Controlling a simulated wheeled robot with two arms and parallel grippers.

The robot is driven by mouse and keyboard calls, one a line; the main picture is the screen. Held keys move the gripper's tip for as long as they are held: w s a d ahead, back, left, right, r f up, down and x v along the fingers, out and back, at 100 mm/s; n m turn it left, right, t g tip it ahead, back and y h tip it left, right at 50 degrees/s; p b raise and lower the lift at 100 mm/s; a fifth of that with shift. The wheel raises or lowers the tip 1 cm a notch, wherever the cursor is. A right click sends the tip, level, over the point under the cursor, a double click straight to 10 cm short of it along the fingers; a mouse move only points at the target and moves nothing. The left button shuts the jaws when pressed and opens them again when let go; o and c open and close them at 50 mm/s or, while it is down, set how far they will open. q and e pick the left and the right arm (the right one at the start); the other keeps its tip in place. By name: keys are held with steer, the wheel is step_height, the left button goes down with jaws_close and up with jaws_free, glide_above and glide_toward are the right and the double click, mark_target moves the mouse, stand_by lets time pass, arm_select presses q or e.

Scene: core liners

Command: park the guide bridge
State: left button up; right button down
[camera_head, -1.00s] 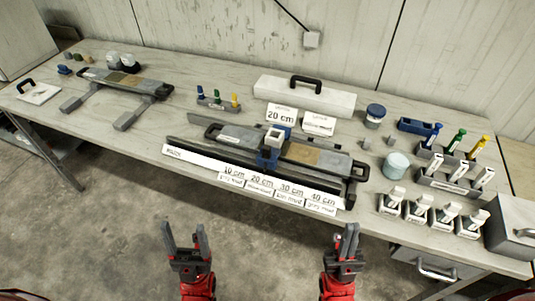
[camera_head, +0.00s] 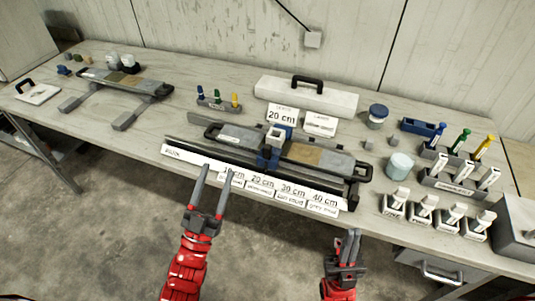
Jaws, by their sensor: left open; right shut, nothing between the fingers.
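The guide bridge appears to be the blue and white block (camera_head: 273,146) that straddles the grey core tray (camera_head: 318,155) at the middle of the table. It stands upright over the tray, left of its middle. My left gripper (camera_head: 219,168) is open and empty in front of the white label strip, below and left of the bridge and apart from it. My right gripper (camera_head: 351,236) is shut and empty in front of the table's front edge, right of the bridge. A parking place for the bridge cannot be made out.
Distance cards (camera_head: 263,183) line the front of the rail. A white case (camera_head: 305,98) lies behind. A second core tray (camera_head: 125,82) rests on supports at the left. Tool holders (camera_head: 450,180), a pale jar (camera_head: 399,165) and several small bottles (camera_head: 436,212) crowd the right. Bare table lies left of the rail.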

arm_select(q)
steer(key=w+d+f+g+y, duration=0.1)
steer(key=w+d+f+g, duration=0.1)
steer(key=d+f+g, duration=0.15)
steer(key=n+g+y+b, duration=0.1)
steer(key=g+y+b, duration=0.1)
steer(key=g, duration=0.1)
glide_toward(266, 153)
steer(key=p+x, duration=0.3)
steer(key=x, duration=0.8)
steer(key=shift+w+d+f, duration=0.1)
steer(key=shift+d, duration=0.05)
jaws_close()
stand_by(0.9)
